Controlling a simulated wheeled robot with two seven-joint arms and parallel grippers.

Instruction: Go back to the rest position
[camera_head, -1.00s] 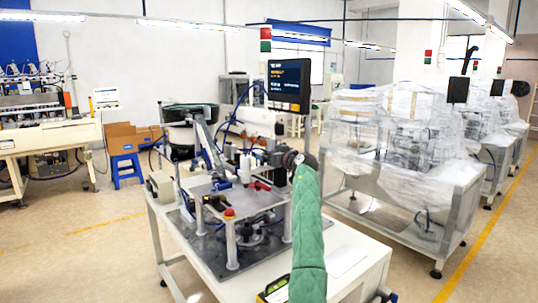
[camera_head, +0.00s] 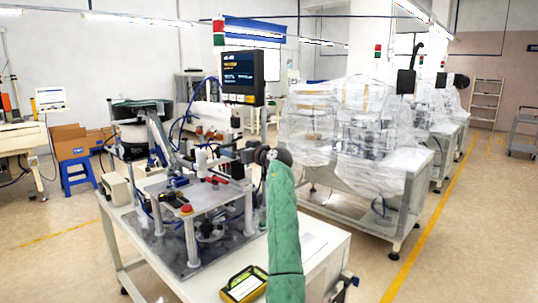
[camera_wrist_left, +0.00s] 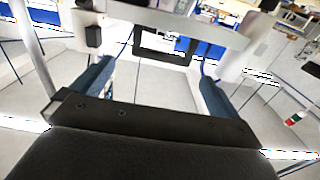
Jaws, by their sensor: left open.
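My left gripper (camera_head: 246,155) is dark and small at the end of my green-sleeved left arm, in the middle of the head view. It sits in front of the bowl feeder machine's right side, and the sleeve hides part of the machine table. In the left wrist view its two blue-grey fingers (camera_wrist_left: 155,85) stand wide apart with nothing between them. Whether it touches the machine cannot be told from the head view. My right gripper is not in either view.
A feeder machine with a metal plate (camera_head: 180,195) stands on a white table (camera_head: 315,240). A monitor (camera_head: 243,75) hangs above it. A yellow-black device (camera_head: 243,285) lies at the table's front. Plastic-wrapped machines (camera_head: 345,120) stand right. Floor is open at far right (camera_head: 480,230).

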